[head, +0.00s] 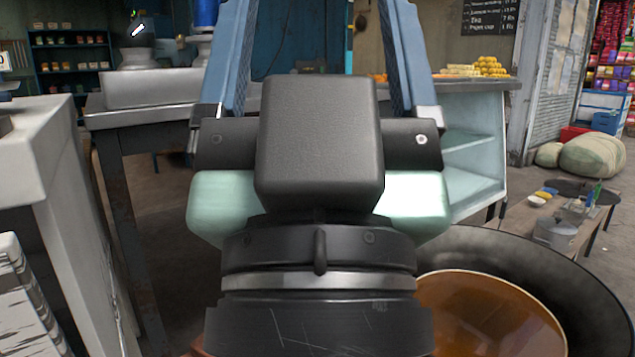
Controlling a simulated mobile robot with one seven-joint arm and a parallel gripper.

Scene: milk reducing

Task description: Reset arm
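My gripper (318,12) fills the middle of the head view, seen from behind its dark wrist and pointing away from me. Its two blue fingers stand wide apart, one on each side, and their tips reach the top edge of the picture. Nothing shows between the fingers; the gripper's dark block hides the lower part of the gap. The gripper appears raised, clear of the counters.
A wide dark pan (581,284) with a shiny amber inside (490,318) is at lower right, partly behind my wrist. A metal table (150,113) and a white counter (50,160) stand left. A pale shelved counter (474,132) and a low table (515,221) are right.

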